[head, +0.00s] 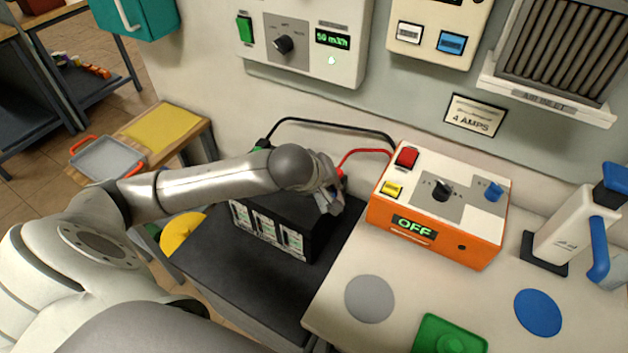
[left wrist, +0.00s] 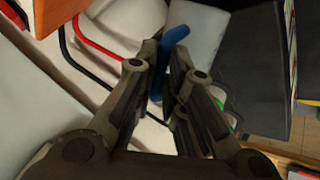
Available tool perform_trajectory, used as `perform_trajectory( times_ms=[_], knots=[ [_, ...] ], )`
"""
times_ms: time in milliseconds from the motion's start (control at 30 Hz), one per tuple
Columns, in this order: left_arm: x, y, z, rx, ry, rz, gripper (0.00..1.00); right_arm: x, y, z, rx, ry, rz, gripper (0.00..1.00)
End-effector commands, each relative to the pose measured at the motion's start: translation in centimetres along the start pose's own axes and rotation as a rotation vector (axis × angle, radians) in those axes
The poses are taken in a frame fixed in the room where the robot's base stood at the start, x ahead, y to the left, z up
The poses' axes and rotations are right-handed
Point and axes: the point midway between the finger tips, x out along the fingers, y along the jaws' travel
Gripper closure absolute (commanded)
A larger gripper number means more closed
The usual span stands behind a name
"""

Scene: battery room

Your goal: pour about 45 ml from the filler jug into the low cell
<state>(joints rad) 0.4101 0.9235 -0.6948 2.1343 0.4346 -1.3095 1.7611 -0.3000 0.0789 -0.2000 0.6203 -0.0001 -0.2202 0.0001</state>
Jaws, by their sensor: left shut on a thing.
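My left gripper (head: 328,198) is over the right part of the black battery (head: 275,225), which has several label panels on its front. In the left wrist view its fingers are shut on a blue handle (left wrist: 175,35). A pale grey-white body beside the handle appears to be the filler jug (left wrist: 200,38). The jug is hidden behind my arm and gripper in the head view. The battery (left wrist: 265,65) also shows at the right of the wrist view. My arm covers much of the battery's top, so I cannot tell the low cell or see any liquid. My right gripper is not in view.
An orange charger (head: 437,210) reading OFF stands right of the battery, with red and black cables (head: 330,124) behind it. A white device with blue parts (head: 568,228) stands at far right. A grey disc (head: 370,298), blue disc (head: 538,312) and green tray (head: 425,335) lie on the bench.

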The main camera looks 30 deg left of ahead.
Motion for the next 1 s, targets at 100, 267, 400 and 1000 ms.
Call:
perform_trajectory(
  times_ms=[100, 267, 400, 1000],
  knots=[
    [-0.09, 0.05, 0.14, 0.000, 0.001, 0.000, 1.00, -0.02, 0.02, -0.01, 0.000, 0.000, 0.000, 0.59],
    [-0.24, 0.16, 0.26, -0.003, -0.006, 0.000, 1.00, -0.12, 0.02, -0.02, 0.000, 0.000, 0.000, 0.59],
    [-0.26, 0.17, 0.22, -0.006, -0.011, 0.000, 1.00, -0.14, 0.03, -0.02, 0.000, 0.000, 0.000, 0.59],
    [-0.38, 0.22, 0.09, -0.017, -0.028, -0.003, 1.00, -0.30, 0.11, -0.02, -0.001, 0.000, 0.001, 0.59]
  ],
)
